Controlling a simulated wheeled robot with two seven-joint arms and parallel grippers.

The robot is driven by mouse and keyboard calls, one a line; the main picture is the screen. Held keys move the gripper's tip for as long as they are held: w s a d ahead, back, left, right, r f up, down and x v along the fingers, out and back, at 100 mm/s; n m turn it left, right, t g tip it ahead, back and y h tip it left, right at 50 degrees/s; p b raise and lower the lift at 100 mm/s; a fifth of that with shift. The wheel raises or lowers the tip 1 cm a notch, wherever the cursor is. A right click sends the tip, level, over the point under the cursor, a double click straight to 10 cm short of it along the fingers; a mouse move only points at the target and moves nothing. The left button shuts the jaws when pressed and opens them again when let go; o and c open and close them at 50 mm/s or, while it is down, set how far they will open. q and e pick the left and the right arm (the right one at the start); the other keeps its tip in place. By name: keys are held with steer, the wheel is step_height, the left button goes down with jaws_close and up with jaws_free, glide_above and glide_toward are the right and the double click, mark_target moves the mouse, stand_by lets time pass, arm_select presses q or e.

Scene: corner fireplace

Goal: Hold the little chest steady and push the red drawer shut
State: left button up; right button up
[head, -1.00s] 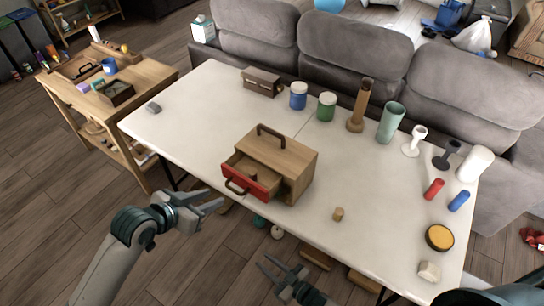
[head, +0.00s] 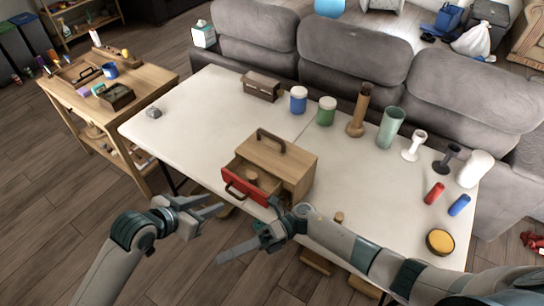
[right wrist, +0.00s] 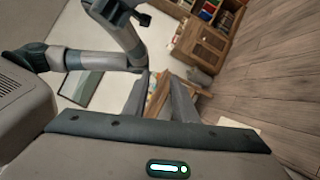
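The little wooden chest (head: 290,166) stands on the white table near its front edge, with a dark handle on top. Its red drawer (head: 236,186) sticks out at the front left, with a dark pull on its face. A small brown round thing (head: 253,178) shows inside the open drawer. My left gripper (head: 216,203) is open and empty, left of the drawer and apart from it. My right gripper (head: 246,231) is open in front of the chest, one finger close below the drawer in the picture; contact cannot be told. Its spread fingers also show in the right wrist view (right wrist: 160,98).
Jars (head: 298,100), a brown vase (head: 358,112) and a green cup (head: 390,127) stand along the back. A wooden side table (head: 150,82) stands at left. The table left of the chest is mostly clear.

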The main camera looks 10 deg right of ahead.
step_height(320, 180, up, 2)
steer(key=d+n+g+h, duration=0.1)
steer(key=n+g+h, duration=0.2)
steer(key=n+h, duration=0.3)
step_height(320, 180, up, 13)
steer(key=n+t+h, duration=0.9)
steer(key=n+h, duration=0.3)
steer(key=n, duration=0.1)
glide_above(272, 192)
step_height(272, 192, down, 17)
steer(key=shift+f, duration=0.15)
jaws_close()
